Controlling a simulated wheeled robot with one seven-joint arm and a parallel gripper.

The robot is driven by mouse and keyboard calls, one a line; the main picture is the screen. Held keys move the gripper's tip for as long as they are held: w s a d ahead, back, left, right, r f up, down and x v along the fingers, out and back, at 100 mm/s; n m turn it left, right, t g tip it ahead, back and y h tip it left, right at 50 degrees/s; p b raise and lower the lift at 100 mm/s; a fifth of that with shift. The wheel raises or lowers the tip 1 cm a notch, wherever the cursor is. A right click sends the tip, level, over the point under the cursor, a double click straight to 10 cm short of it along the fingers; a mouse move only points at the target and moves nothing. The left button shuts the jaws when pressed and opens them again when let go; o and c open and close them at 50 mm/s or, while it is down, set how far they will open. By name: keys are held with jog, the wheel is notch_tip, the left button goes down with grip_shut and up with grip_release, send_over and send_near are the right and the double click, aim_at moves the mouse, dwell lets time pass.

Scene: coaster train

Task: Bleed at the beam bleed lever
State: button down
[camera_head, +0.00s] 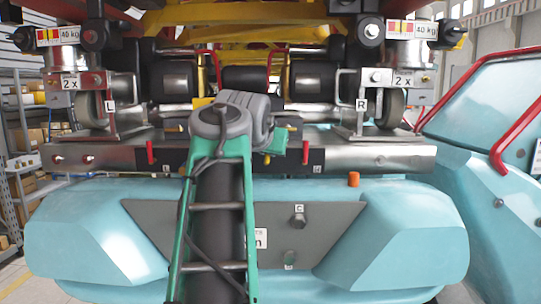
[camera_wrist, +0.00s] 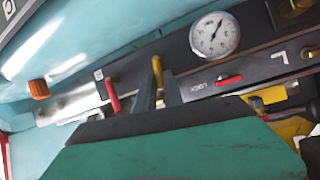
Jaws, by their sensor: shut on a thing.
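A yellow lever (camera_wrist: 157,68) stands on the dark panel of the beam in the wrist view, left of a round white gauge (camera_wrist: 214,35). I take it as the bleed lever, though no readable label shows beside it. My gripper (camera_wrist: 158,88) is shut on this lever, with one grey finger on each side of it. The green gripper body covers the lower part of the wrist view. In the head view the beam (camera_head: 400,157) runs across the middle, and my arm hides the lever and the fingertips.
Red levers stand on both sides, one on the left (camera_wrist: 113,95) and one by a "LOCK" label (camera_wrist: 228,80). An orange knob (camera_head: 353,179) sits below the beam. Wheels and brackets (camera_head: 362,103) crowd above. A turquoise car body (camera_head: 90,240) lies below.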

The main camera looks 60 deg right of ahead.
jog(key=shift+w+a+r+n+h, duration=0.15)
jog(key=shift+w+n+h, duration=0.15)
jog(key=shift+n, duration=0.2)
jog(key=shift+g, duration=0.3)
jog(key=c, duration=1.5)
grip_release()
jog(key=shift+o, duration=0.2)
jog(key=v, duration=0.7)
jog(key=shift+s+a+p, duration=0.2)
jog(key=shift+a+p, duration=0.1)
jog(key=shift+a, duration=0.05)
